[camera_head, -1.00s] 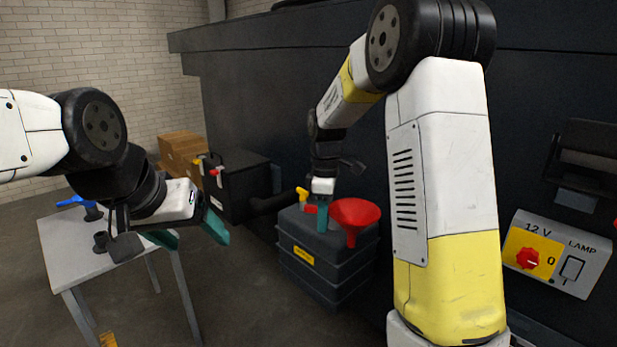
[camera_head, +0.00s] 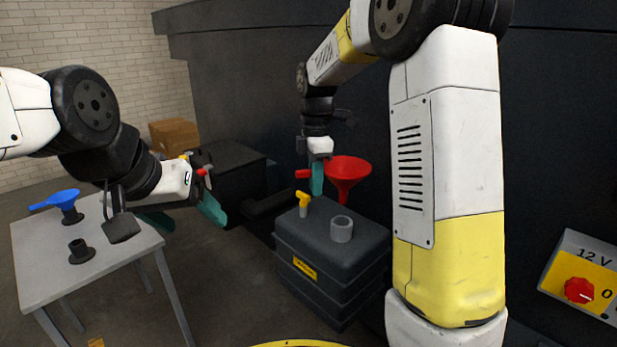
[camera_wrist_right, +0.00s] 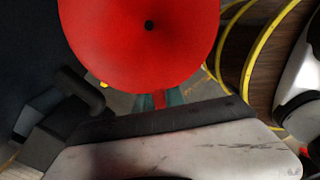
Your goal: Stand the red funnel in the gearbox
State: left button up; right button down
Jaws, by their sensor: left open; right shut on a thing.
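The red funnel (camera_head: 347,170) is upright in the air above a dark ribbed box, which I take for the gearbox (camera_head: 300,239). A grey round neck (camera_head: 341,229) stands on its top, and the funnel's spout is above it with a visible gap. My right gripper (camera_head: 317,178) is shut on the funnel's handle, left of the bowl. In the right wrist view the funnel's bowl (camera_wrist_right: 140,45) fills the upper middle, its handle between the teal fingertips (camera_wrist_right: 158,98). My left gripper (camera_head: 185,217) is open and empty, left of the box.
A yellow-handled part (camera_head: 303,200) stands on the box, left of the neck. A black case (camera_head: 235,165) stands behind. A 12 V panel (camera_head: 585,280) is at right.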

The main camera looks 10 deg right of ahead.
jog(key=shift+f, duration=0.15)
jog(key=shift+f, duration=4.95)
jog(key=c, duration=1.3)
grip_release()
jog(key=shift+c, duration=0.2)
notch_tip(320, 180, up, 8)
